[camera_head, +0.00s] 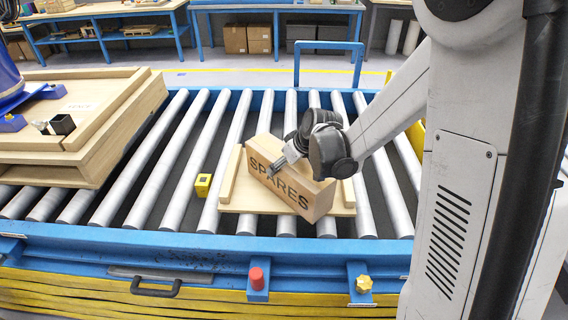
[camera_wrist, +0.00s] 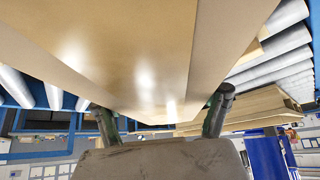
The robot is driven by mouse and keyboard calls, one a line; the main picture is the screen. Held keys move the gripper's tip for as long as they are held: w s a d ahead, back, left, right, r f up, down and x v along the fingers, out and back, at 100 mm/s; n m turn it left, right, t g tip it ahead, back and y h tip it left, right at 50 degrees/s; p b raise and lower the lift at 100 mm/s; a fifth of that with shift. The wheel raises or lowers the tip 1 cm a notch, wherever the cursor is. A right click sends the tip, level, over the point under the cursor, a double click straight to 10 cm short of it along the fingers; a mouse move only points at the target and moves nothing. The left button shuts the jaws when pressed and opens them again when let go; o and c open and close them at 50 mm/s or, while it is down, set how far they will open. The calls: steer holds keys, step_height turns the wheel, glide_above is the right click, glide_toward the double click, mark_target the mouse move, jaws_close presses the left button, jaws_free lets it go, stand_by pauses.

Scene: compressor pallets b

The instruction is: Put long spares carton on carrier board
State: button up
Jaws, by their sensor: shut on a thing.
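The long spares carton (camera_head: 290,185) is a brown box marked SPARES. It sits at an angle over the carrier board (camera_head: 239,207), a pale wooden board with raised side strips lying on the rollers. In the head view I cannot tell whether the carton touches the board or is held just above it. My gripper (camera_head: 282,167) is shut on the carton near its top left part. In the wrist view the carton (camera_wrist: 140,50) fills the upper middle, between the two fingers of my gripper (camera_wrist: 165,115).
A blue-framed roller conveyor (camera_head: 150,180) runs across the view. A large wooden pallet (camera_head: 110,130) stands on it at the left. A small yellow block (camera_head: 203,184) lies on the rollers left of the board. A red button (camera_head: 257,277) and yellow knob (camera_head: 363,284) are on the front rail.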

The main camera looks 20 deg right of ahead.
steer(key=shift+f, duration=0.15)
steer(key=o, duration=2)
steer(key=shift+c, duration=0.2)
steer(key=v, duration=1.2)
steer(key=shift+s, duration=0.1)
steer(key=s+r+m+h, duration=0.1)
steer(key=s+r+m, duration=0.1)
steer(key=s, duration=0.9)
steer(key=s+a+r+m+t+h, duration=0.1)
steer(key=s+r+m+h, duration=0.1)
steer(key=s, duration=0.8)
step_height(320, 180, up, 3)
steer(key=shift+s+a+f+m, duration=0.1)
steer(key=shift+s+a+m, duration=0.25)
steer(key=shift+m, duration=0.35)
steer(key=shift+d+f, duration=0.1)
